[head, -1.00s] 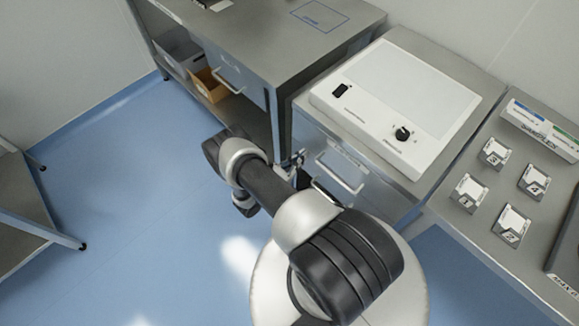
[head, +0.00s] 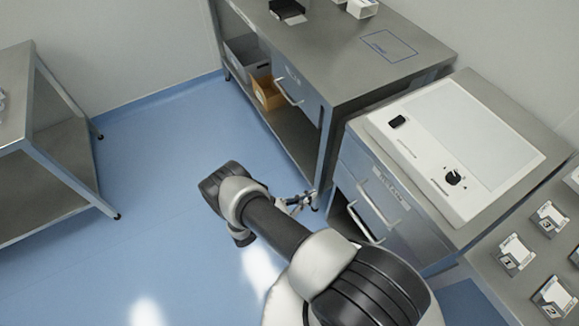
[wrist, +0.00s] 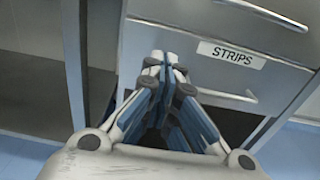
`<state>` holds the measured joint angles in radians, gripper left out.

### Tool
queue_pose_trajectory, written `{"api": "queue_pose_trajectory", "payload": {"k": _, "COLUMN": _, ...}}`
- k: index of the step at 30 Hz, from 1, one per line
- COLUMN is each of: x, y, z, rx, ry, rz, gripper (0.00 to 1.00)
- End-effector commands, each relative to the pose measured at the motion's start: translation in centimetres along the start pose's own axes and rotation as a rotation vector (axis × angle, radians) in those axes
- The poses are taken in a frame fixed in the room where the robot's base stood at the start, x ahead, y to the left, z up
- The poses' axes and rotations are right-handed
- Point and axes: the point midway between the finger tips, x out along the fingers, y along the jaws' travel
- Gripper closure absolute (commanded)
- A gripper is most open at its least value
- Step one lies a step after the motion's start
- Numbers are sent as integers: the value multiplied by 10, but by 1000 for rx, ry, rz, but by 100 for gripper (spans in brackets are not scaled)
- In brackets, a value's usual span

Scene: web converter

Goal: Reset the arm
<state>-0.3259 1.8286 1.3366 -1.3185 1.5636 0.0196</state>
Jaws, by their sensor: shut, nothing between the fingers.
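My arm reaches out over the blue floor in the head view, bent low in front of the steel cabinets. My gripper (wrist: 163,62) is shut and empty in the wrist view, its fingertips together. It also shows small in the head view (head: 305,200), partly behind my arm. In the wrist view it is in front of a steel drawer front labelled STRIPS (wrist: 232,55). Whether it touches the drawer cannot be told.
A white device (head: 461,150) with a black knob sits on the drawer cabinet. A lower drawer (head: 362,228) stands partly open. A steel bench (head: 340,65) is at the back, another table (head: 60,100) at left. Small labelled boxes (head: 515,256) stand at right. Blue floor is clear between.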

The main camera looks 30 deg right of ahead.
Motion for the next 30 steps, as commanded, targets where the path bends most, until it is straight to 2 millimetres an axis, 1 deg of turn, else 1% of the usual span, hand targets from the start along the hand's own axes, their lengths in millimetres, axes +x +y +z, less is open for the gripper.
{"api": "queue_pose_trajectory", "payload": {"k": 7, "x": -1, "y": 1, "z": 1, "rx": 3, "ry": 2, "rz": -4, "gripper": 100}}
{"api": "queue_pose_trajectory", "payload": {"k": 8, "x": -1, "y": 2, "z": 4, "rx": 8, "ry": 4, "rz": -8, "gripper": 100}}
{"api": "queue_pose_trajectory", "payload": {"k": 11, "x": -3, "y": 12, "z": 20, "rx": 42, "ry": 25, "rz": -43, "gripper": 100}}
{"api": "queue_pose_trajectory", "payload": {"k": 14, "x": -6, "y": 26, "z": 52, "rx": 104, "ry": 70, "rz": -114, "gripper": 100}}
{"api": "queue_pose_trajectory", "payload": {"k": 18, "x": -11, "y": 40, "z": 110, "rx": 215, "ry": 158, "rz": -239, "gripper": 100}}
{"api": "queue_pose_trajectory", "payload": {"k": 20, "x": -14, "y": 43, "z": 134, "rx": 264, "ry": 198, "rz": -292, "gripper": 100}}
{"api": "queue_pose_trajectory", "payload": {"k": 21, "x": -15, "y": 44, "z": 150, "rx": 298, "ry": 227, "rz": -326, "gripper": 100}}
{"api": "queue_pose_trajectory", "payload": {"k": 23, "x": -17, "y": 44, "z": 175, "rx": 348, "ry": 268, "rz": -376, "gripper": 100}}
{"api": "queue_pose_trajectory", "payload": {"k": 24, "x": -19, "y": 44, "z": 190, "rx": 383, "ry": 298, "rz": -409, "gripper": 100}}
{"api": "queue_pose_trajectory", "payload": {"k": 26, "x": -22, "y": 41, "z": 214, "rx": 435, "ry": 343, "rz": -456, "gripper": 100}}
{"api": "queue_pose_trajectory", "payload": {"k": 27, "x": -24, "y": 38, "z": 229, "rx": 470, "ry": 373, "rz": -488, "gripper": 100}}
{"api": "queue_pose_trajectory", "payload": {"k": 29, "x": -28, "y": 34, "z": 251, "rx": 524, "ry": 420, "rz": -533, "gripper": 100}}
{"api": "queue_pose_trajectory", "payload": {"k": 30, "x": -30, "y": 30, "z": 266, "rx": 559, "ry": 451, "rz": -562, "gripper": 100}}
